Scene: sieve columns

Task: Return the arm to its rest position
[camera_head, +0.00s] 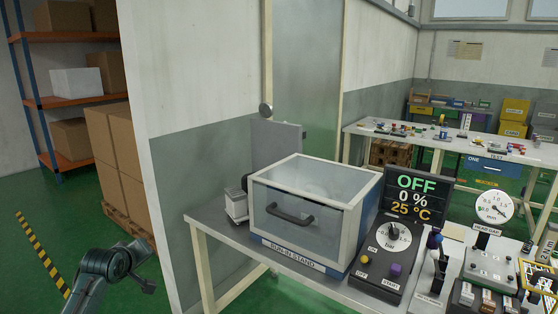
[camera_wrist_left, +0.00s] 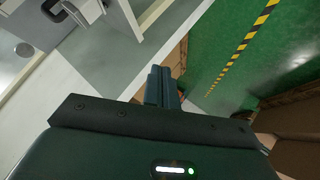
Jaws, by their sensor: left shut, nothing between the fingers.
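My left arm is at the lower left of the head view, and its gripper (camera_head: 147,287) hangs left of the bench, apart from it and over the green floor. In the left wrist view the two dark fingers (camera_wrist_left: 161,84) are together with nothing between them. My right gripper is in neither view.
A bench (camera_head: 207,225) carries the run-in stand box (camera_head: 310,232) with a dark handle, a display (camera_head: 413,193) reading OFF, and a dial panel (camera_head: 392,245). Cartons (camera_head: 105,160) stand on a pallet at left. Green floor with a striped line (camera_head: 42,252) lies between.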

